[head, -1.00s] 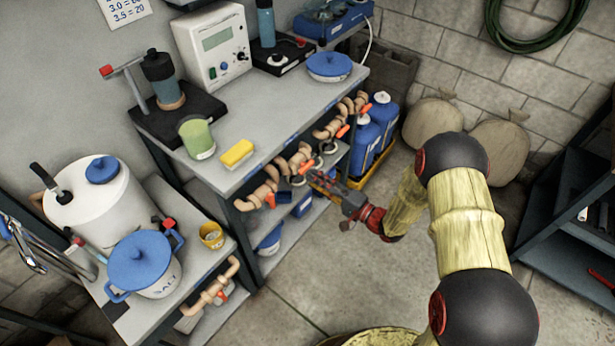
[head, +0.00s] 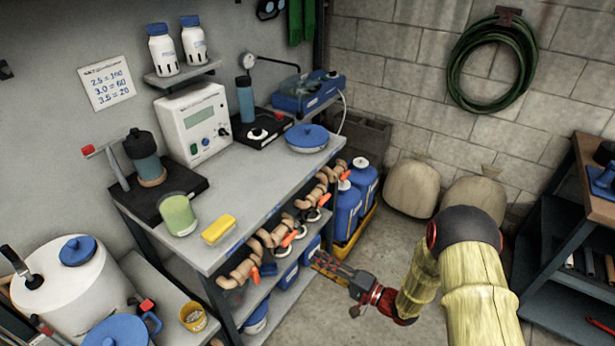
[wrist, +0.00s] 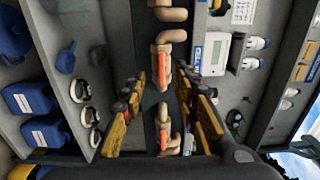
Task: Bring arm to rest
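My gripper (head: 338,267) is at the end of my yellow and black arm, low in front of the workbench's lower shelves in the head view. In the wrist view my gripper (wrist: 168,105) shows its two yellow-padded fingers spread apart with nothing held between them. Tan pipes with orange valve handles (wrist: 164,60) show beyond the gap between the fingers. My gripper appears apart from the bench, though the exact distance is hard to tell.
The grey workbench (head: 268,184) carries a yellow sponge (head: 218,230), a green cup (head: 178,215) and a white meter (head: 193,125). Blue jugs (head: 347,207) stand at its right end. A dark shelf unit (head: 565,235) is at right. Bare floor lies between.

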